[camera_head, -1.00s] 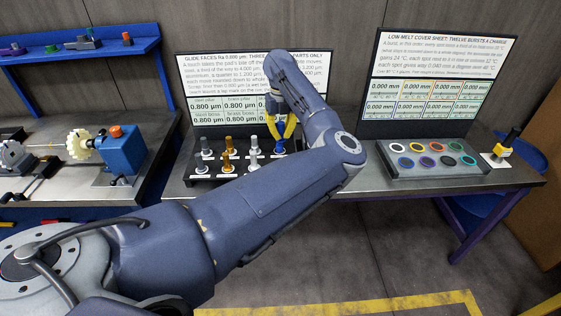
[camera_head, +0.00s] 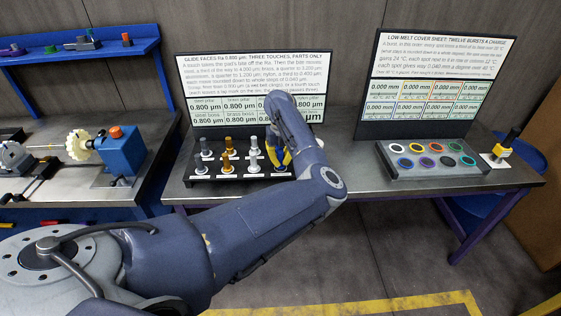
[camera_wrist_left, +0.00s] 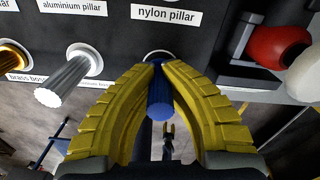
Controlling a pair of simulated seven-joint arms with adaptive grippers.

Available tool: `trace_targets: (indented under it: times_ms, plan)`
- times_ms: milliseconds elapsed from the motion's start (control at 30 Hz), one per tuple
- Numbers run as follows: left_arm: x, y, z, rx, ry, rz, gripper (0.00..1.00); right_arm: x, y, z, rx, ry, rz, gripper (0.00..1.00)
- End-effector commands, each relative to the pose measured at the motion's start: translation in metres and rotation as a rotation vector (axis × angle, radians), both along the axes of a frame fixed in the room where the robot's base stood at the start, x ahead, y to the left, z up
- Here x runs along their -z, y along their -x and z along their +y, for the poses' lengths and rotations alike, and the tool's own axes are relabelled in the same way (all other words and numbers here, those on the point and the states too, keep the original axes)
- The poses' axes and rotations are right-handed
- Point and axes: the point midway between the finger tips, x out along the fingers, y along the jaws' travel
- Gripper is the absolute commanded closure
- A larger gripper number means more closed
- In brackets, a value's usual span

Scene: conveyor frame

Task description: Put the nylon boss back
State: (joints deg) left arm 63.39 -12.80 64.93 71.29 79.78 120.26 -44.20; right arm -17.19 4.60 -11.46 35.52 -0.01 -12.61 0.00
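The blue nylon boss (camera_wrist_left: 160,100) shows between the yellow fingers of my left gripper (camera_wrist_left: 161,66) in the left wrist view. The fingers converge on its sides and appear shut on it. The boss stands over a pale ring just short of the "nylon pillar" label (camera_wrist_left: 165,14); I cannot tell if it is fully seated. In the head view my left gripper (camera_head: 278,160) is low at the right end of the dark part rack (camera_head: 212,181), and my arm hides part of that end. My right gripper is not in view.
An aluminium boss (camera_wrist_left: 65,80) and a brass boss (camera_wrist_left: 14,57) stand to the left in the wrist view. A red rounded part (camera_wrist_left: 278,47) lies right. A roughness sign (camera_head: 250,75) rises behind the rack. A grey tray of coloured rings (camera_head: 432,160) stands farther right on the bench.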

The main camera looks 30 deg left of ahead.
Motion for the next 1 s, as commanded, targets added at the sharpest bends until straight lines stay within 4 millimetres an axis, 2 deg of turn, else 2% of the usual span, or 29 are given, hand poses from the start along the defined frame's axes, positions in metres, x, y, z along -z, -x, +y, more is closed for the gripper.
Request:
trace_targets:
  times_ms: [467, 500, 700, 1000]
  plan:
    - [0.0058, 0.0, -0.0003, 0.001, 0.001, 0.001, 1.0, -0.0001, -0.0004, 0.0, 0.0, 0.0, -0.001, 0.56]
    - [0.0064, 0.0, -0.0003, 0.001, 0.001, 0.001, 0.92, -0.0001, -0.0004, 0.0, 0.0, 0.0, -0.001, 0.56]
    - [0.006, 0.0, -0.0003, 0.001, 0.0, 0.0, 0.72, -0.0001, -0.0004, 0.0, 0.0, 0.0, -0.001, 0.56]
    - [0.0024, -0.0005, -0.0003, 0.0, 0.0, -0.001, 0.72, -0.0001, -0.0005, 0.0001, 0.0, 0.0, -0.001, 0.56]
